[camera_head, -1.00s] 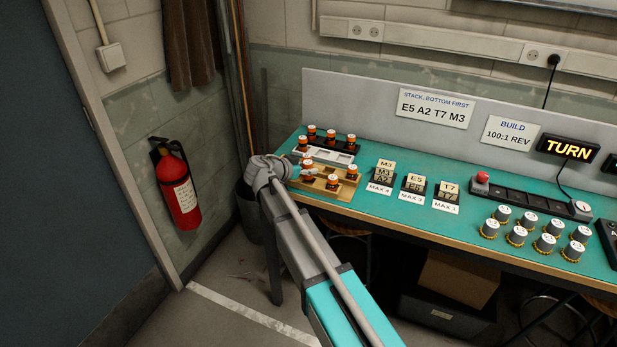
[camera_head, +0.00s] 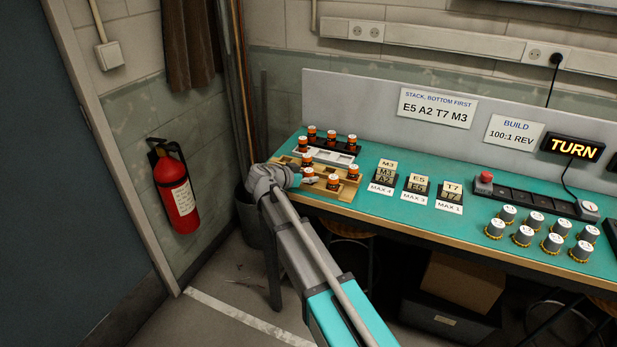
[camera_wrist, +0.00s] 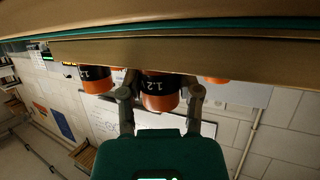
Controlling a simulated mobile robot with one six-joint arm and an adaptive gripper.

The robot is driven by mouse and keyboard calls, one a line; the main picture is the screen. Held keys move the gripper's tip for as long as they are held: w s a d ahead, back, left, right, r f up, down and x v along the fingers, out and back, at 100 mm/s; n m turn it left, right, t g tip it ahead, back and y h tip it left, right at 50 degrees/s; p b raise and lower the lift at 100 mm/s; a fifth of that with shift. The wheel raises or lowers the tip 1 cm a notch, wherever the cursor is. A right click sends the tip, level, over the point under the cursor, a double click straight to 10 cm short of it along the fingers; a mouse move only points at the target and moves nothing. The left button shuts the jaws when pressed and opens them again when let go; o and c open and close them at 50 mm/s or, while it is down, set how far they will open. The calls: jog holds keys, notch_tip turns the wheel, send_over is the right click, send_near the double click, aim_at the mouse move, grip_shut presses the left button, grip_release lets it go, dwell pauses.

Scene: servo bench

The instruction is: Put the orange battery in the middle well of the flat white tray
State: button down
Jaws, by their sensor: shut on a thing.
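My gripper (camera_wrist: 161,93) is shut on an orange and black battery marked 1.2 (camera_wrist: 160,102). The far end of this battery is hidden by a wooden edge (camera_wrist: 180,52), so I cannot tell whether it is seated or clear. In the head view my gripper (camera_head: 294,178) is at the left end of the wooden rack (camera_head: 342,194), and the battery in its fingers cannot be made out clearly. The flat white tray (camera_head: 328,157) lies just behind the wooden rack. Its wells look pale and empty, though small in this view.
Orange batteries (camera_head: 334,183) stand in the wooden rack, and several more (camera_head: 331,136) are in and near the black rack behind the white tray. Another battery (camera_wrist: 95,80) is close beside my fingers. Lettered blocks (camera_head: 385,174) stand to the right.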

jog(key=shift+c, duration=1.5)
grip_release()
jog(key=p+v, duration=0.5)
jog(key=v, duration=0.8)
jog(key=shift+s+a+r+p, duration=0.2)
jog(key=shift+s+r+p, duration=0.05)
jog(key=shift+p, duration=0.1)
jog(key=shift+d, duration=0.1)
jog(key=s+d+f+n+g+y, duration=0.1)
jog(key=d+f+g, duration=0.1)
jog(key=d, duration=0.4)
jog(key=s+d+f+n+g, duration=0.1)
jog(key=d+f, duration=0.1)
jog(key=d, duration=0.4)
jog(key=s+d+f+n+g+y, duration=0.3)
jog(key=s+d+y, duration=0.1)
jog(key=s+d, duration=0.3)
jog(key=s+d+f+n+g+y, duration=0.3)
jog(key=s+d, duration=0.5)
jog(key=d, duration=0.4)
jog(key=shift+s+d+f+n+y, duration=0.2)
jog(key=shift+f+n+y, duration=0.3)
jog(key=shift+f+y, duration=0.3)
